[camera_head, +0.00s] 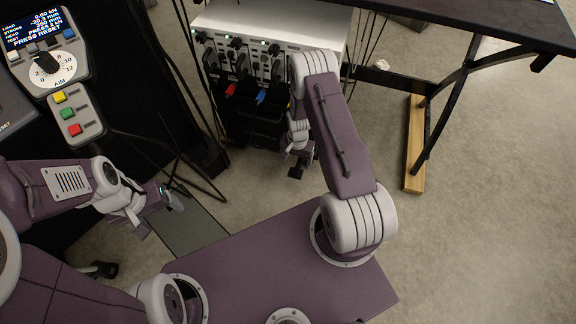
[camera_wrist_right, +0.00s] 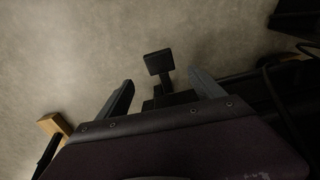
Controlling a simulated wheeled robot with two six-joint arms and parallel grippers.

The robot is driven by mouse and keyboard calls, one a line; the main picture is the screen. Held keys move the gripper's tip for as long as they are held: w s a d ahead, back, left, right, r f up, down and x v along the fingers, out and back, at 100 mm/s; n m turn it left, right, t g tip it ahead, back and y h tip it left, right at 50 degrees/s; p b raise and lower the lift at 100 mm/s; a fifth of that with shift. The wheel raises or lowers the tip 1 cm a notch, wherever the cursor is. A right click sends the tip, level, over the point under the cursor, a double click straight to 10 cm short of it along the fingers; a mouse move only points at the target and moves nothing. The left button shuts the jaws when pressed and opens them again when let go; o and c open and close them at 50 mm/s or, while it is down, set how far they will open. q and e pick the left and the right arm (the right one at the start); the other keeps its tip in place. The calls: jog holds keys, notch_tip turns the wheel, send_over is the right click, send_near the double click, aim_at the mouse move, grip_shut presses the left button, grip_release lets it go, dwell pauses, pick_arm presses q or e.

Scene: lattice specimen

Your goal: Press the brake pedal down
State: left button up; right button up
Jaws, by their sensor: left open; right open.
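The brake pedal (camera_wrist_right: 159,62) appears in the right wrist view as a small black square pad on a short dark stem above the floor. My right gripper (camera_wrist_right: 162,80) is open, with one dark finger on each side of the pedal's stem in the picture. The pad shows just beyond the fingertips, and I cannot tell whether anything touches. In the head view my right gripper (camera_head: 298,162) hangs low in front of the white equipment unit; a dark part there cannot be told apart as finger or pedal. My left gripper (camera_head: 168,205) is open and empty at the left.
A white equipment unit (camera_head: 270,22) with cables and red and blue connectors stands behind my right arm. A control panel (camera_head: 58,75) with a dial and coloured buttons is at upper left. A black table (camera_head: 470,12) on a wooden foot (camera_head: 415,145) stands right. The floor at right is clear.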

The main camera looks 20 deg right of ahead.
aim_at(296, 172)
notch_tip(296, 172, down, 9)
jog(key=b, duration=0.6)
jog(key=shift+r, duration=0.1)
grip_shut()
